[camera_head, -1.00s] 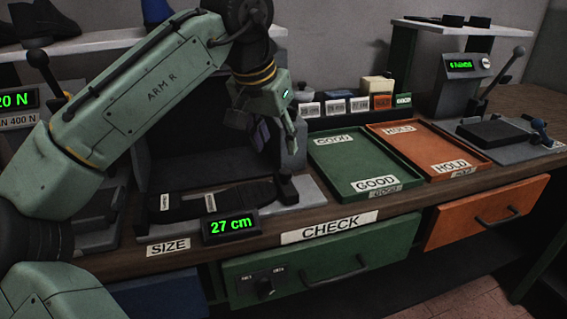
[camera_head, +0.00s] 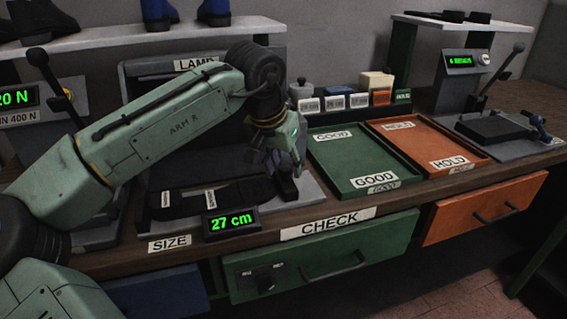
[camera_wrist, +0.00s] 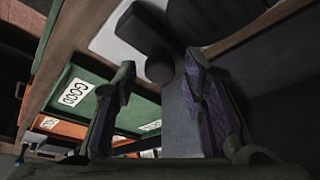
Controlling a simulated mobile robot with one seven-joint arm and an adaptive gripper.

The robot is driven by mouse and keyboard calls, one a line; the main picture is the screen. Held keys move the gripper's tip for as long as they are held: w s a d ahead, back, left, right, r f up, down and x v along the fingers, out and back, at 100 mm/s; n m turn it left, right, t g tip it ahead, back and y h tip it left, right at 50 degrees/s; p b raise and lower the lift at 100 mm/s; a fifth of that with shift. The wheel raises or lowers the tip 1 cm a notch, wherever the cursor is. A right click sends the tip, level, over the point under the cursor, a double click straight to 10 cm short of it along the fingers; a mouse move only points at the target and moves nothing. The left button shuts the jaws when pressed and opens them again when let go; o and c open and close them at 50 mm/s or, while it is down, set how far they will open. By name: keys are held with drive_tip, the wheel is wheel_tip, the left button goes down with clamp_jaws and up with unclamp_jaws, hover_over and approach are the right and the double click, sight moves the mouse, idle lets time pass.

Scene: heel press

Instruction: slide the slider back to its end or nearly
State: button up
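The size gauge (camera_head: 314,196) lies on the bench behind its SIZE label, with a dark sole-shaped piece (camera_head: 205,199) on it. Its small display (camera_head: 231,222) reads 27 cm. The dark slider (camera_head: 287,188) stands upright at the right end of the sole piece. My gripper (camera_head: 283,169) is just above and behind the slider, pointing down. In the wrist view my gripper (camera_wrist: 160,68) is open, its purple-padded fingers apart. The slider's dark rounded top (camera_wrist: 160,67) shows between the fingertips; I cannot tell whether either finger touches it.
A green GOOD tray (camera_head: 331,170) and an orange HOLD tray (camera_head: 446,139) lie to the right. A grey box labelled LAMP (camera_head: 135,95) stands behind the gauge. A press with a lever (camera_head: 500,125) stands at the far right. Small labelled blocks (camera_head: 334,102) line the back.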

clamp_jaws()
drive_tip(key=shift+d, duration=0.1)
idle(0.5)
